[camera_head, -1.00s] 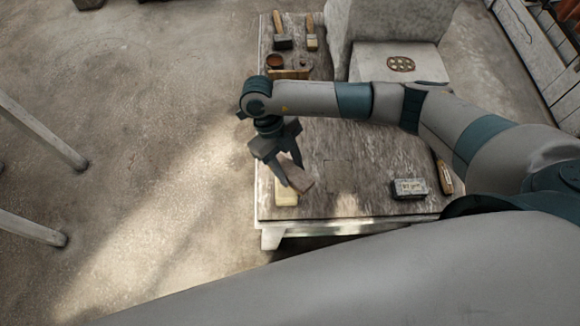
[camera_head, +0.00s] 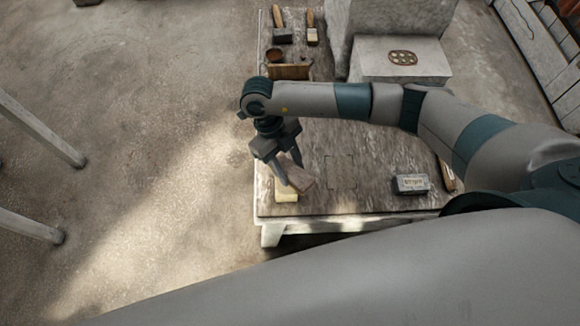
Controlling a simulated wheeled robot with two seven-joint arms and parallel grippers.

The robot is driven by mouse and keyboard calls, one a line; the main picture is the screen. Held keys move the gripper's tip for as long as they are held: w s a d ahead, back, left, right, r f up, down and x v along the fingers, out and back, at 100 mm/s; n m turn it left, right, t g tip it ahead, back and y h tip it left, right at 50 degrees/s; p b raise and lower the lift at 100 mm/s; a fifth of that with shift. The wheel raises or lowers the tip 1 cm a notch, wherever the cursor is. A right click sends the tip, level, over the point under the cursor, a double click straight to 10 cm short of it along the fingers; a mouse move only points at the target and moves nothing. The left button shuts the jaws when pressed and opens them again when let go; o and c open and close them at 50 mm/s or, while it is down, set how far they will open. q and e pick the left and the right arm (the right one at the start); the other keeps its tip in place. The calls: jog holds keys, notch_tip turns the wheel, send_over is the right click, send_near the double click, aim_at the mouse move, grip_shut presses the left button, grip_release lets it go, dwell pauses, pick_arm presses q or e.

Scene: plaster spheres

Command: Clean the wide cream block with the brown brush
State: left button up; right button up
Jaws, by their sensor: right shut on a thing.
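My right gripper (camera_head: 290,176) reaches down from the forearm, near the table's front left corner. It is shut on the brown brush (camera_head: 303,180), a small brown piece held tilted between the fingers. The wide cream block (camera_head: 286,195) lies on the table directly below and slightly left of the brush. The brush overlaps the block's upper edge in the picture; I cannot tell whether they touch. The fingers and brush hide part of the block. My left gripper is out of view.
The worn table (camera_head: 350,150) also bears a grey labelled block (camera_head: 411,184) and a wooden-handled tool (camera_head: 446,177) at right. Two brushes (camera_head: 282,36) (camera_head: 312,37), a brown pot (camera_head: 275,56) and a wooden box (camera_head: 290,72) stand at the back. The table's middle is clear.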

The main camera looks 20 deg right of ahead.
jog(key=shift+f, duration=0.15)
jog(key=shift+f+b, duration=0.5)
jog(key=shift+b, duration=0.1)
jog(key=shift+f, duration=0.15)
dwell(0.4)
